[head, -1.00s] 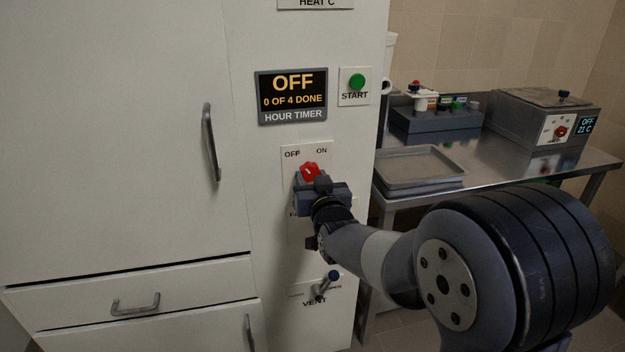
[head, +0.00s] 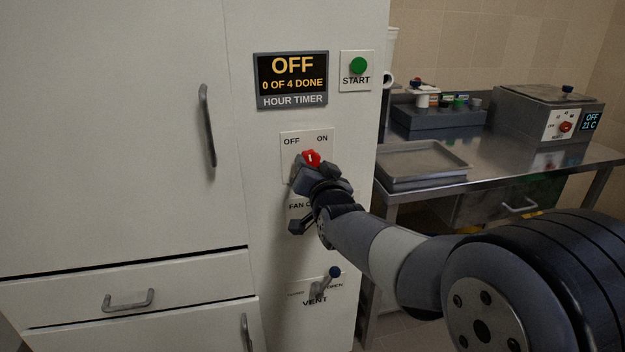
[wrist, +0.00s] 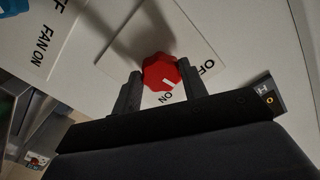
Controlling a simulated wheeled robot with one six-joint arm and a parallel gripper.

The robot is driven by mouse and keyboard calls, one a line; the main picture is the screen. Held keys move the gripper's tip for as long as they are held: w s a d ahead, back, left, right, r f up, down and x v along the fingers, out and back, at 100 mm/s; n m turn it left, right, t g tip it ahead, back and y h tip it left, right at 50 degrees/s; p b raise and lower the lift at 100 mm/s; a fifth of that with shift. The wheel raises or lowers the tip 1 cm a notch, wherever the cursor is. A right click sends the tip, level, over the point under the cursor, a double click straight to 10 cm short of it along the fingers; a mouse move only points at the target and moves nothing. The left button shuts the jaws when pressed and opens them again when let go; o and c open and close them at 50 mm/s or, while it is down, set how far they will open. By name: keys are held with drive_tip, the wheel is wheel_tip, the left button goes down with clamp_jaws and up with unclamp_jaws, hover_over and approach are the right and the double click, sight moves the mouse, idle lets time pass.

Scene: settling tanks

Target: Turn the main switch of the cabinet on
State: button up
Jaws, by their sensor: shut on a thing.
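The main switch is a red knob (head: 311,158) on a white plate (head: 290,135) marked OFF at left and ON at right, on the pale cabinet's front. My gripper (head: 318,176) reaches it from below right and is shut on it. In the wrist view my gripper (wrist: 160,76) has one dark finger on each side of the red knob (wrist: 158,68). The knob's white mark points roughly towards the ON label there; its exact angle is hard to tell. The hour timer display (head: 292,80) above reads OFF and 0 OF 4 DONE.
A green START button (head: 358,66) is right of the display. A FAN plate (head: 297,206), partly hidden by my gripper, and a VENT lever (head: 328,281) are below. A door handle (head: 207,125) is at left. A steel table (head: 500,165) with equipment stands at right.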

drive_tip(key=shift+a+m+b, duration=0.1)
drive_tip(key=shift+m+b, duration=4)
drive_tip(key=shift+m, duration=0.3)
drive_tip(key=shift+r, duration=0.1)
drive_tip(key=o, duration=1)
drive_tip(key=shift+s, duration=0.1)
drive_tip(key=p+v, duration=0.1)
drive_tip(key=v, duration=0.9)
drive_tip(key=shift+s, duration=0.35)
